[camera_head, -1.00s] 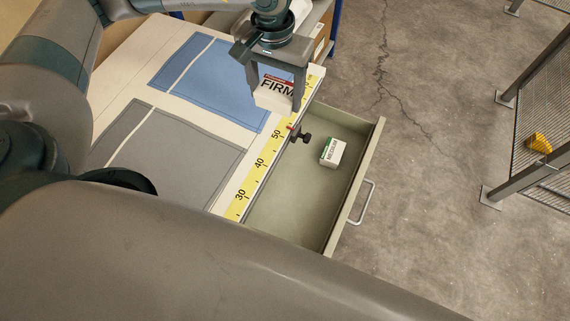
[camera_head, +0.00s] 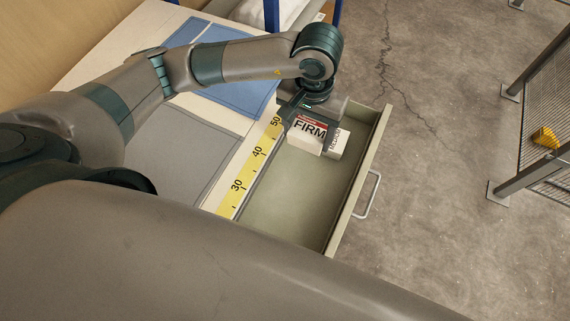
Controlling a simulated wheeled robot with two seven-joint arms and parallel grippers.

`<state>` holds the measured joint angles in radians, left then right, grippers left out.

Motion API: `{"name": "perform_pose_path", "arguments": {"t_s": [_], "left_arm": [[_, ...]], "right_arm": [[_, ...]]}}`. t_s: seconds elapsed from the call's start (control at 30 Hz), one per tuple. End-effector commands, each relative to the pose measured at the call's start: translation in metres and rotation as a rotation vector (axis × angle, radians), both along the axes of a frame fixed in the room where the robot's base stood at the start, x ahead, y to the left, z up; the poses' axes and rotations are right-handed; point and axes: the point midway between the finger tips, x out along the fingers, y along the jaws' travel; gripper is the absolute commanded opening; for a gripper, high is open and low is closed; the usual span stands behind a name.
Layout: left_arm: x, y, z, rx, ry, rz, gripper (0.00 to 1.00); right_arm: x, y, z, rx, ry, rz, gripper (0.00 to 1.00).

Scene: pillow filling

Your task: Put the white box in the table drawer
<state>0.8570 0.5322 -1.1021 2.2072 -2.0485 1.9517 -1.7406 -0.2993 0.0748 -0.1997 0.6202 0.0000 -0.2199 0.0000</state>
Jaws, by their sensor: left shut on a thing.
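A white box with a red band and the word FIRM (camera_head: 305,137) is held by my left gripper (camera_head: 313,126). It is at the far end of the open table drawer (camera_head: 284,201), inside the drawer's outline. I cannot tell whether it touches the drawer floor. A smaller white box marked MEDIUM (camera_head: 340,145) is in the drawer close to its right, partly hidden by a gripper finger. My left forearm reaches in over the table from the left. My right gripper is not in view.
The table (camera_head: 122,59) holds a blue cloth (camera_head: 245,93) and a grey cloth (camera_head: 184,152). A yellow ruler strip (camera_head: 250,171) runs along its edge beside the drawer. The near part of the drawer is empty. A mesh fence (camera_head: 545,110) stands at the right.

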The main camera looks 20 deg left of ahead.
Motion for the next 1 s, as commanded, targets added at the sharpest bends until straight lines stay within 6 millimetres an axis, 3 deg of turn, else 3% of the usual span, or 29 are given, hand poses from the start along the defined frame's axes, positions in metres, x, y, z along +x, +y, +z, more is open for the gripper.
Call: {"name": "perform_pose_path", "arguments": {"t_s": [0.47, 0.67, 1.0], "left_arm": [[-0.001, 0.0, -0.007, 0.0, 0.003, 0.002, 0.42], [-0.002, 0.0, -0.036, 0.002, 0.007, 0.003, 0.42], [-0.002, 0.0, -0.109, 0.0, 0.005, 0.002, 0.42]], "right_arm": [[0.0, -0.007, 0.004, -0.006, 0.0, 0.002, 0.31], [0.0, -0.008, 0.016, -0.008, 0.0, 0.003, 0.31], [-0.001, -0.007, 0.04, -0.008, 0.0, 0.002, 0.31]]}}
